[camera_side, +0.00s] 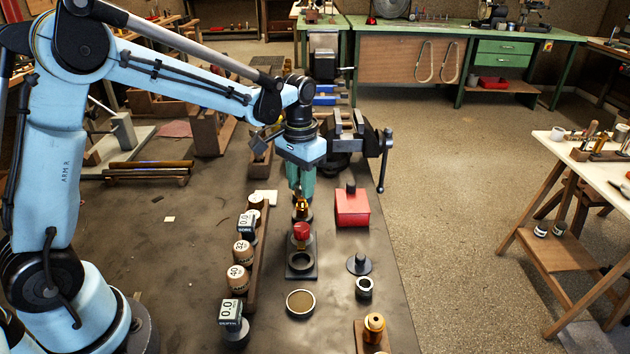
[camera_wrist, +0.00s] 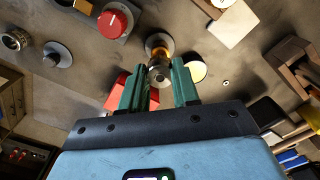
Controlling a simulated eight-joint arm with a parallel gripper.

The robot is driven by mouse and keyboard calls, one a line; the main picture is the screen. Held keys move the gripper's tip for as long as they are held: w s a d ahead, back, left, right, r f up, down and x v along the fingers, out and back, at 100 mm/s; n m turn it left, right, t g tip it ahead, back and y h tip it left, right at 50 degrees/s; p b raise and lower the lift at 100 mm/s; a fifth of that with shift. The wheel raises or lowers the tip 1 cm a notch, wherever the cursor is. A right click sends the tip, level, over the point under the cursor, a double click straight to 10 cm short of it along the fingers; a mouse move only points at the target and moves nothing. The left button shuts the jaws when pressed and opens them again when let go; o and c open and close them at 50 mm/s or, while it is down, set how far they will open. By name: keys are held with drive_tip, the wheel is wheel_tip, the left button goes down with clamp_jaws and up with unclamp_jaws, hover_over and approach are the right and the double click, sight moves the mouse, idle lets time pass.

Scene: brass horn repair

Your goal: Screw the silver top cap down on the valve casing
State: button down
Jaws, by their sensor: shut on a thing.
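My gripper (camera_side: 301,192) points down over the brass valve casing (camera_side: 301,208), which stands upright at the far end of a dark fixture. In the wrist view my gripper's green fingers (camera_wrist: 159,70) are shut on the silver top cap (camera_wrist: 159,74). The brass casing (camera_wrist: 157,42) shows just beyond the cap, in line with it. In the side view the fingers hide the cap. I cannot tell whether the cap touches the casing or how its threads sit.
A red knob (camera_side: 301,231) stands on the fixture just in front of the casing. A red box (camera_side: 352,207) is to the right. A vise (camera_side: 352,130) stands behind.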

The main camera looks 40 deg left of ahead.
drive_tip(key=shift+f, duration=1.25)
idle(0.3)
drive_tip(key=c, duration=1.3)
unclamp_jaws()
drive_tip(key=shift+c, duration=0.2)
clamp_jaws()
drive_tip(key=m, duration=0.4)
